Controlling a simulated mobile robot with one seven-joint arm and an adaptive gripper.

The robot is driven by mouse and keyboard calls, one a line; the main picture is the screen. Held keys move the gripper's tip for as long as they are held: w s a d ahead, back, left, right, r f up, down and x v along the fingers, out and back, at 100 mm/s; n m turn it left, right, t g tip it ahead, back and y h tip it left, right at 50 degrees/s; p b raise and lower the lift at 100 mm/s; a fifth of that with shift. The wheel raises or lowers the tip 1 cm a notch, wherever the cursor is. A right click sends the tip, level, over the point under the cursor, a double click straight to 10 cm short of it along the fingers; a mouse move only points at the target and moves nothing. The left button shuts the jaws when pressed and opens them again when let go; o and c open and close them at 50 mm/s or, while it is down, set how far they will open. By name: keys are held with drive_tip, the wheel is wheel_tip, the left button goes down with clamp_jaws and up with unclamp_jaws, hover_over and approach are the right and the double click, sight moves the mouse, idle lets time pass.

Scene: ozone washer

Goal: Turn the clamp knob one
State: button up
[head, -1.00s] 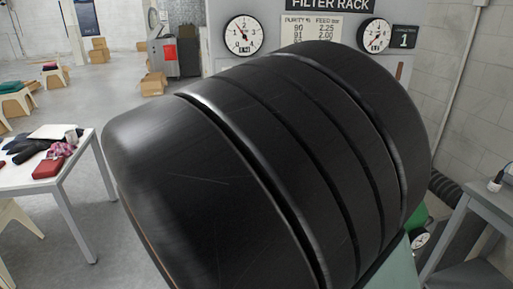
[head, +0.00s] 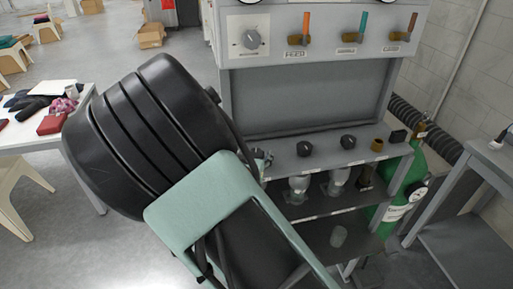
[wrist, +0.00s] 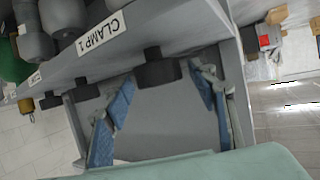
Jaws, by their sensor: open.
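In the wrist view, the clamp 1 knob (wrist: 157,70) is a dark block on the grey rack's edge, beside a "CLAMP 1" label (wrist: 101,33). My gripper (wrist: 160,103) is open, with one blue-padded finger on each side of the knob's line. The knob appears between the fingers near their far ends; I cannot tell whether either finger touches it. In the head view, my green and black arm hides this knob. Only a small grey part of my gripper (head: 263,160) shows at the rack's ledge there.
Two similar black knobs (head: 303,148) (head: 347,141) and a brown fitting (head: 376,145) line the ledge to the right. Glass cups (head: 299,187) sit below. A green cylinder (head: 412,170) stands at right. A dial (head: 251,39) and coloured levers are above.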

drive_tip(key=shift+w+f, duration=0.15)
drive_tip(key=shift+w, duration=0.1)
drive_tip(key=c, duration=1.2)
